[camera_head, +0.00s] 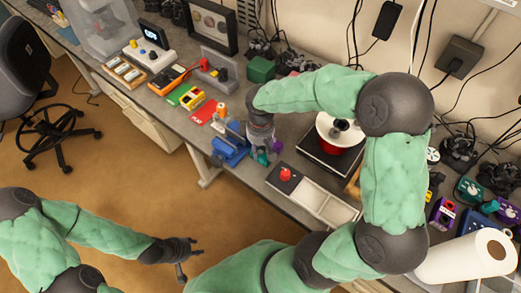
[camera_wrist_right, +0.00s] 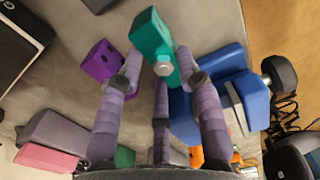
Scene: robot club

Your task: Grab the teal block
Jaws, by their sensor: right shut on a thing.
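The teal block (camera_wrist_right: 152,36) is between the fingertips of my right gripper (camera_wrist_right: 155,70) in the right wrist view. It looks long and slightly tilted, with a round grey spot on the side facing the camera. In the head view my right gripper (camera_head: 264,145) points down over the bench, shut on the teal block, of which only a small part (camera_head: 262,159) shows below the fingers. My left gripper (camera_head: 189,260) is open and empty, out over the floor in front of the bench.
A purple block (camera_wrist_right: 102,61) lies beside the teal one. A blue vise-like thing (camera_head: 230,147) stands close to the left of my right gripper. A tray with a red button (camera_head: 286,174) is to the right, near the bench's front edge. A green block (camera_head: 261,69) stands behind.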

